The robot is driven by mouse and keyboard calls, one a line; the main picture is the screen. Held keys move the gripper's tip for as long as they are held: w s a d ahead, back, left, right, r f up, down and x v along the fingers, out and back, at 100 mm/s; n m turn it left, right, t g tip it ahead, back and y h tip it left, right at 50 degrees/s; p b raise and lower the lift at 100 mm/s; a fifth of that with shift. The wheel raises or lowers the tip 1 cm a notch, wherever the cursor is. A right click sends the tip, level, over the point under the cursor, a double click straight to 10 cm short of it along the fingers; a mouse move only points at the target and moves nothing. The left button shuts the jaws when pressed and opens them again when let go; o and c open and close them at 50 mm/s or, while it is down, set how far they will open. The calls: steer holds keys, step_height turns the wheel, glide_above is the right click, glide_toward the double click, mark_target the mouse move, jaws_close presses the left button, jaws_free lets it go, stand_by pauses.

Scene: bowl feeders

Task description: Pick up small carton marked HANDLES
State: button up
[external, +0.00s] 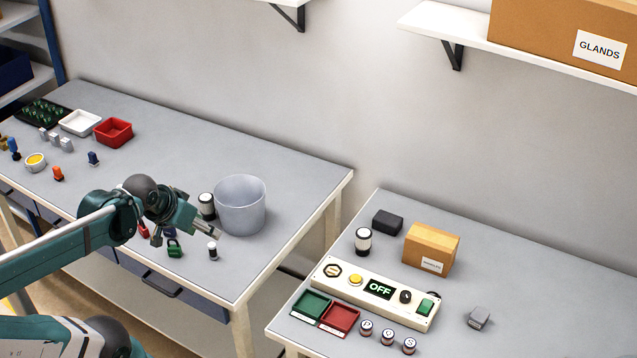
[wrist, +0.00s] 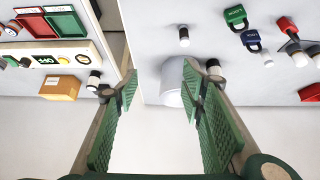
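A small brown carton (external: 431,247) with a white label stands on the right-hand table, behind the control panel. The label print is tiny and hard to read. The carton also shows at the left of the wrist view (wrist: 60,88). My gripper (external: 206,222) is above the left-hand table, beside the grey bucket and well left of the carton. In the wrist view my gripper (wrist: 160,92) has its green-padded fingers spread apart with nothing between them.
The grey bucket (external: 241,206) stands near the left table's right end. A gap separates the tables. Around the carton are a black box (external: 388,222), a black-and-white cylinder (external: 363,241) and the control panel (external: 378,292) reading OFF. Padlocks (external: 174,249) lie below my gripper.

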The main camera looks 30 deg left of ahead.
steer(key=shift+o, duration=0.5)
steer(key=o, duration=0.8)
steer(key=shift+o, duration=0.2)
steer(key=shift+r, duration=0.1)
